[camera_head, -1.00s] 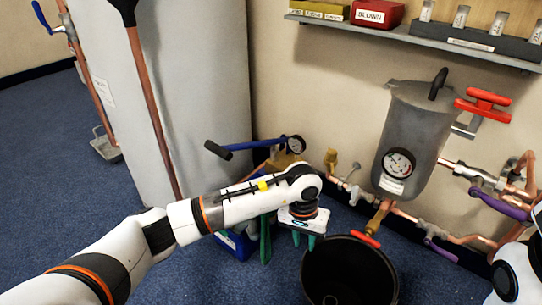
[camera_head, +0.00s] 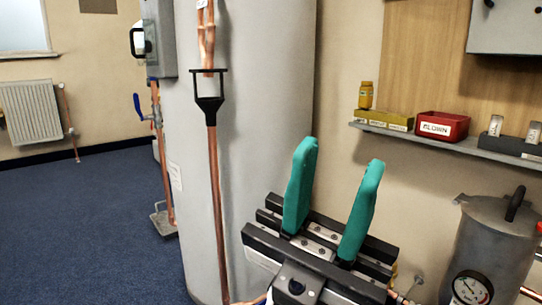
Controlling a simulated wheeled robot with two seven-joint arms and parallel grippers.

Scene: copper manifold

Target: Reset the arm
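My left gripper (camera_head: 335,205) is raised in the lower middle of the head view, close to the camera. Its two teal fingers point up and stand well apart, with nothing between them. It appears in front of the wall and the right edge of the large grey cylinder (camera_head: 265,110). My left arm behind the gripper is mostly below the frame. My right gripper is not in view.
A grey vessel with a gauge (camera_head: 490,250) stands at the lower right. A shelf (camera_head: 450,144) holds a red bin labelled BLOWN (camera_head: 443,126) and a yellow box (camera_head: 384,119). A copper pipe (camera_head: 217,200) runs up the cylinder. Blue floor (camera_head: 85,215) is open at left.

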